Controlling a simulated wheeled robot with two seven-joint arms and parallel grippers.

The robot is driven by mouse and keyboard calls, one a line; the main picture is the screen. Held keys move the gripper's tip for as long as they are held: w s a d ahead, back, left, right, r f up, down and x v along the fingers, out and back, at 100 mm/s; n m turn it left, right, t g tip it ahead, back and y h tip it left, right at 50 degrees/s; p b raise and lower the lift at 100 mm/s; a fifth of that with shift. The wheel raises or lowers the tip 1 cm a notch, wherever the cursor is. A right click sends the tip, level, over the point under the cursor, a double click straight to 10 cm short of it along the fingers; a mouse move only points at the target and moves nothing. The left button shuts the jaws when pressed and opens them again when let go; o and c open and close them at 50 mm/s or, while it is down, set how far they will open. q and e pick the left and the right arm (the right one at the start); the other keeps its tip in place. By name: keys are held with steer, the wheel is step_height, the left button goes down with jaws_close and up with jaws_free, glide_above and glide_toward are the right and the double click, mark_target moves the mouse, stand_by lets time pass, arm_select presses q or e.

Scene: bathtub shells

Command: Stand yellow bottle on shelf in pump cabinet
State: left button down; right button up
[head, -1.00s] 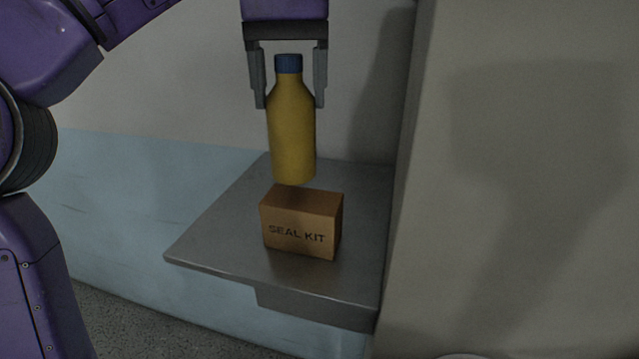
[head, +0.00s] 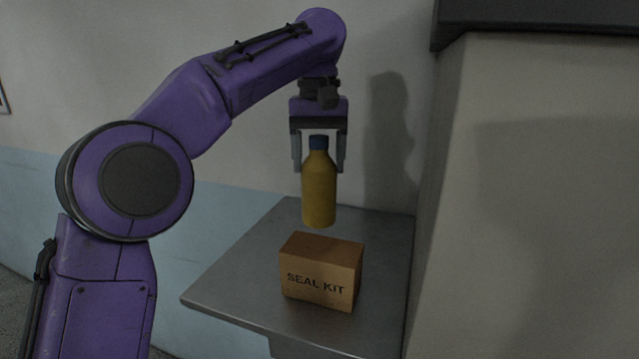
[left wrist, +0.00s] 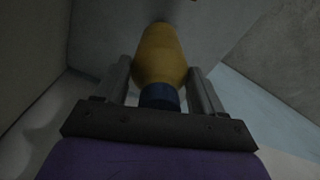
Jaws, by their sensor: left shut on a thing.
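The yellow bottle (head: 319,190) with a blue cap is upright between the fingers of my left gripper (head: 319,163). The gripper points down and is shut on the bottle near its top. The bottle's base appears above the metal shelf (head: 235,285), behind the seal kit box. In the left wrist view the bottle (left wrist: 160,58) lies between the two fingers (left wrist: 161,88), cap toward the palm. No pump cabinet interior can be made out. My right gripper is not in view.
A brown box marked SEAL KIT (head: 321,272) stands on the shelf. A large grey-beige cabinet-like body (head: 530,200) rises along the shelf's right side. The shelf's left part is bare. A wall (head: 400,60) is behind.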

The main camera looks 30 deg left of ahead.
mark_target(321, 183)
arm_select(q)
steer(key=shift+w+a+f, duration=0.2)
steer(key=shift+w+f, duration=0.35)
steer(key=shift+f, duration=0.1)
steer(key=shift+w+a+f, duration=0.2)
steer(key=shift+w+f, duration=0.3)
steer(key=shift+f, duration=0.1)
step_height(321, 183, down, 4)
steer(key=shift+w+a+r, duration=0.1)
steer(key=shift+w+r, duration=0.05)
steer(key=shift+r, duration=0.1)
steer(key=shift+a+f, duration=0.1)
steer(key=shift+a, duration=0.05)
steer(key=shift+c, duration=0.6)
jaws_free()
steer(key=shift+d+f, duration=0.1)
steer(key=shift+d, duration=0.1)
steer(key=shift+a, duration=0.1)
